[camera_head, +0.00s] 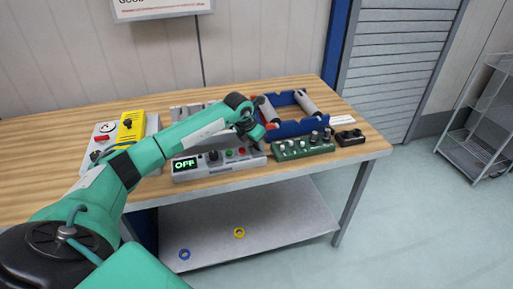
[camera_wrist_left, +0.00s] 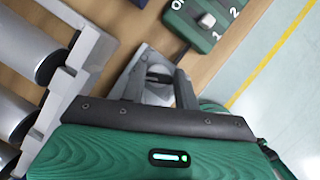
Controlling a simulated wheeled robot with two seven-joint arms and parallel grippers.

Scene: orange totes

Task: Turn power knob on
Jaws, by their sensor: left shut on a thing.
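A light grey control box (camera_head: 225,168) lies near the table's front edge, its display (camera_head: 185,164) reading OFF. A black knob (camera_head: 213,156), a green button and a red button show on its top. My left gripper (camera_head: 256,136) is over the right end of this box. In the left wrist view, its two fingers (camera_wrist_left: 158,92) are shut around a round, grey knob (camera_wrist_left: 158,74) on the box's grey end; I take this for the power knob. The fingers partly hide it, so its exact angle is unclear. My right gripper is not in view.
A green switch box (camera_head: 302,147) stands right of the control box, close to my left gripper. A blue frame with grey rollers (camera_head: 306,103) is behind. A yellow box (camera_head: 131,125) on a grey panel is at left. The table's left front is bare wood.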

